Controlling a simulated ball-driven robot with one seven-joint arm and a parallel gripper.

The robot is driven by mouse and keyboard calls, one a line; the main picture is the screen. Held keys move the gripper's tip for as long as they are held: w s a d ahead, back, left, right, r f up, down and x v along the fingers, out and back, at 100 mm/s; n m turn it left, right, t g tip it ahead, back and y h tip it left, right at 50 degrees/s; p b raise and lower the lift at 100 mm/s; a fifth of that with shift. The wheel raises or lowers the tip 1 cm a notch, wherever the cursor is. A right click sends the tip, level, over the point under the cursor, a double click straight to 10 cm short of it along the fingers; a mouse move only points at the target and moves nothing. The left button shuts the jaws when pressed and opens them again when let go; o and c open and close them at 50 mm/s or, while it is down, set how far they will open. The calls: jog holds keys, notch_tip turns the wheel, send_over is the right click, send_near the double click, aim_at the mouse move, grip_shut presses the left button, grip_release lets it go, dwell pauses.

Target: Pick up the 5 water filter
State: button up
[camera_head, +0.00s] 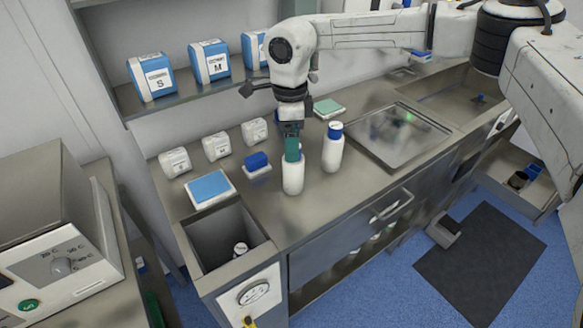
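No thing with a readable "5" or water filter label shows. A white bottle (293,178) stands upright on the metal counter. My gripper (291,150) points straight down right over its top. A teal part lies between the dark gripper body and the bottle; I cannot tell whether it is my fingers or the bottle's top. Whether the gripper is open or shut on the bottle is hidden. A second white bottle with a blue cap (333,148) stands upright just to the right, apart from the gripper.
Several small white containers (217,146), a blue-topped box (211,188) and a blue block (257,163) are on the counter (262,210) at left. A sunken bin (220,232) holds a white item. Blue-and-white boxes (210,62) stand on the shelf above. A metal plate (390,140) lies right.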

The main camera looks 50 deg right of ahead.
aim_at(293, 169)
jog(key=shift+s+f+p, duration=0.25)
jog(key=shift+f+p, duration=0.25)
jog(key=shift+f, duration=1.15)
jog(key=shift+s+f+p, duration=0.2)
jog(key=shift+f+p, duration=0.25)
jog(key=shift+f, duration=1.2)
jog(key=c, duration=1.2)
